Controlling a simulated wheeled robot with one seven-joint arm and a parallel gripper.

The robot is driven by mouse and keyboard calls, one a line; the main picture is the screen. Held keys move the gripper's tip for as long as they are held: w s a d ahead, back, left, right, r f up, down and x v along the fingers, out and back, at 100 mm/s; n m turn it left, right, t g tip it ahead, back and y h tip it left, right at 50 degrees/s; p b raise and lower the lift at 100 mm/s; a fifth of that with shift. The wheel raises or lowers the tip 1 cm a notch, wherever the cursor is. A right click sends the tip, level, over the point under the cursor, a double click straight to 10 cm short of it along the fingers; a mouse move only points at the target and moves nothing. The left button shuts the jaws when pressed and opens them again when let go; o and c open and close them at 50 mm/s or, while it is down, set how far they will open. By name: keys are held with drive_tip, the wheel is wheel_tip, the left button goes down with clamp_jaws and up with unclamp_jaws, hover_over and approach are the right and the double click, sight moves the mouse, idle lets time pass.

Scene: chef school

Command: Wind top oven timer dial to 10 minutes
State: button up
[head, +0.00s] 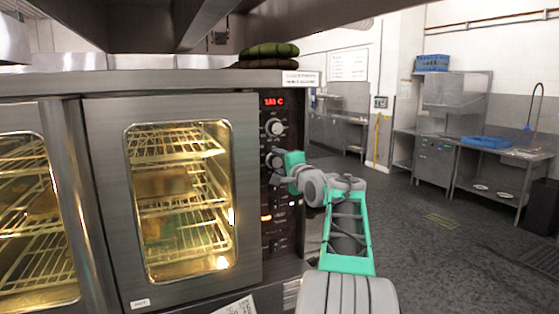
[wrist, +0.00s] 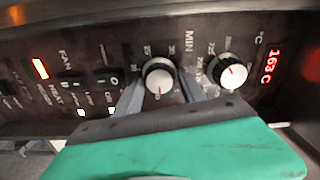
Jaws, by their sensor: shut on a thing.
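The top oven's timer dial (wrist: 158,72) is a white-faced knob with a dark rim, marked MIN, in the wrist view. A short red mark on its face points toward the bottom of the picture; the number beside it is too small to read surely. My gripper (wrist: 161,88) has one grey finger on each side of this dial and is shut on it. In the head view my green gripper (head: 282,166) reaches the control panel at the timer dial (head: 274,159), which it partly hides.
The temperature dial (wrist: 230,72) sits beside the timer dial, with a red display (wrist: 270,66) reading 163 C. Fan and power switches (wrist: 107,80) are on its other side. The lit oven door (head: 100,180) is shut. Open floor (head: 430,250) lies to the right.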

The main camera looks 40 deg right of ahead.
drive_tip(key=shift+m, duration=0.6)
drive_tip(key=o, duration=1.1)
drive_tip(key=shift+o, duration=0.2)
drive_tip(key=b+v, duration=0.3)
drive_tip(key=v, duration=0.5)
